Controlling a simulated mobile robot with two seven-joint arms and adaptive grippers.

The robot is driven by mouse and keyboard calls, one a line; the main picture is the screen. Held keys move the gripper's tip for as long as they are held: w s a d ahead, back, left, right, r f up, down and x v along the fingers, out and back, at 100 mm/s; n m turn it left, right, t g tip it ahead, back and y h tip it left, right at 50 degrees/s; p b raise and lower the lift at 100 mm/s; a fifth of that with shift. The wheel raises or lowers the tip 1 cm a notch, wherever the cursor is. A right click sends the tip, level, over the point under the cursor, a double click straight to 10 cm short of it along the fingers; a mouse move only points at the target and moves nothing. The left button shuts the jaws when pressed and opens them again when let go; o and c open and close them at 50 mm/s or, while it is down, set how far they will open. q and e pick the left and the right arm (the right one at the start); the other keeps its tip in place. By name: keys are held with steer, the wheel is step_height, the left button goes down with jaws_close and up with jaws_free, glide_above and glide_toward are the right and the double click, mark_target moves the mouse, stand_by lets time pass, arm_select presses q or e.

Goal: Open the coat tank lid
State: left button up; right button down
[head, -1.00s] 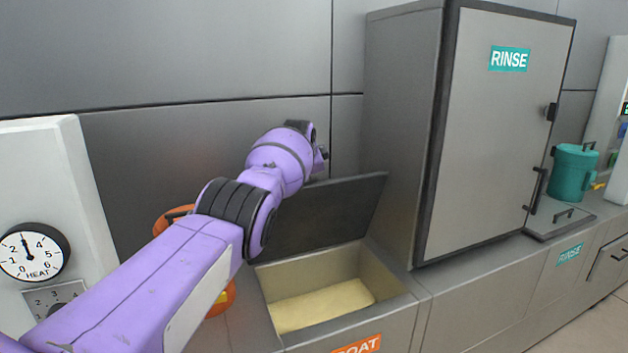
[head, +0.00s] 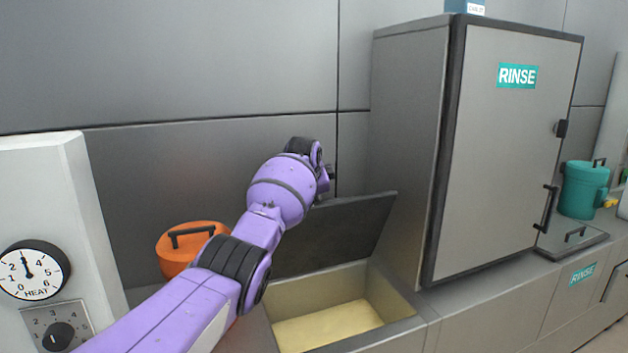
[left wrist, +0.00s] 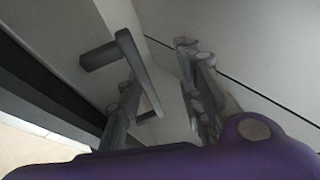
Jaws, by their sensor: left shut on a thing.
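The coat tank (head: 402,331) is an open grey basin with a pale yellow bottom. Its dark lid (head: 345,232) stands raised, tilted up at the back of the tank. My left arm reaches over from the left, and its gripper (head: 328,178) is at the lid's upper edge, mostly hidden behind the wrist. In the left wrist view, my left gripper (left wrist: 162,72) has its fingers around a grey bar handle (left wrist: 140,68) and is shut on it. My right gripper is in neither view.
A tall grey rinse cabinet (head: 500,160) stands close to the tank's right side. An orange pot (head: 185,246) is behind my left arm. A heat panel (head: 60,190) is at the left. A teal pot (head: 582,188) is at the far right.

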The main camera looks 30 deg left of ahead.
arm_select(q)
steer(key=v, duration=1)
steer(key=shift+w+a+r, duration=0.15)
steer(key=shift+a+r, duration=0.05)
steer(key=shift+r, duration=0.3)
steer(key=shift+d+r, duration=0.15)
steer(key=shift+r, duration=0.1)
steer(key=shift+s, duration=0.3)
steer(key=shift+w, duration=0.1)
